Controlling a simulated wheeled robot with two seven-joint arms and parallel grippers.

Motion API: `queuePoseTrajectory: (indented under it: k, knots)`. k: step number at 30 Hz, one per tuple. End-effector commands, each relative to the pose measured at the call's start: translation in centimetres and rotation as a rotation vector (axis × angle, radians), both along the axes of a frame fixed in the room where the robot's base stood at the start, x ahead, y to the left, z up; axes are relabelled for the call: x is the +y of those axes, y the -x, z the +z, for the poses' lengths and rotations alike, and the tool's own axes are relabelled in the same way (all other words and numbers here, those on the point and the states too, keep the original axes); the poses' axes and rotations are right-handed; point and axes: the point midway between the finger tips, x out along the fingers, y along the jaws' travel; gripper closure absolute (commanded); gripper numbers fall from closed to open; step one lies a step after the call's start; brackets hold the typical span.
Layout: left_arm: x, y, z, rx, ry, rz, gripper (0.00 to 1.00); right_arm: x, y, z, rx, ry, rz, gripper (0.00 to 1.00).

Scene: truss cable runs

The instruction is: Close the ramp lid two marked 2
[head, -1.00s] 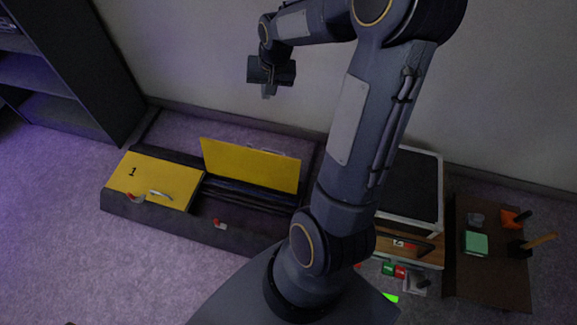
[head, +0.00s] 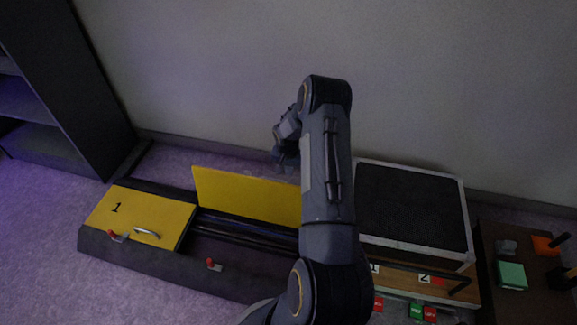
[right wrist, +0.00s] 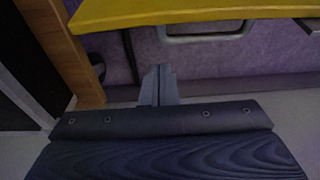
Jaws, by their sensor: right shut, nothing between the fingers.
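The open yellow lid (head: 245,193) stands up from the ramp's right section, leaning back. No number shows on its visible face, and my right arm covers its right end. Dark cables (head: 245,233) lie in the uncovered channel before it. My right gripper (head: 284,160) is behind the lid's top edge, near the wall, and partly hidden by my arm. In the right wrist view its fingers (right wrist: 158,85) are shut and empty. The yellow lid edge (right wrist: 200,14) and a grey handle (right wrist: 205,37) are ahead of them, apart from the fingertips.
The yellow lid marked 1 (head: 145,218) lies closed at left. Red latches (head: 212,264) sit along the ramp's front. A black-topped case (head: 413,208) stands right of my arm, beside a brown table (head: 495,244) with small items. A dark shelf (head: 70,110) stands at left.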

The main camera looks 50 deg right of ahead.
Motion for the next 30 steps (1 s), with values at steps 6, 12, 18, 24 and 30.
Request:
queuePoseTrajectory:
  k: [6,12,18,24,30]
  knots:
    - [0.0,0.0,-1.5,0.0,0.0,0.0,0.64,1.6,0.8,-1.3,-0.001,0.001,0.003,1.0]
    - [0.0,0.0,-1.9,0.0,0.0,0.0,0.64,3.0,1.6,-0.9,0.0,0.001,0.001,1.0]
    - [0.0,0.0,-1.9,0.0,0.0,0.0,0.64,3.3,1.7,-0.7,0.0,0.001,0.0,1.0]
    - [0.0,0.0,-1.9,0.0,0.0,0.0,0.64,3.3,1.7,-0.7,0.0,0.0,0.0,1.0]
    - [0.0,0.0,-1.8,0.0,0.0,0.0,0.64,2.8,2.0,-0.6,0.0,0.001,-0.001,1.0]
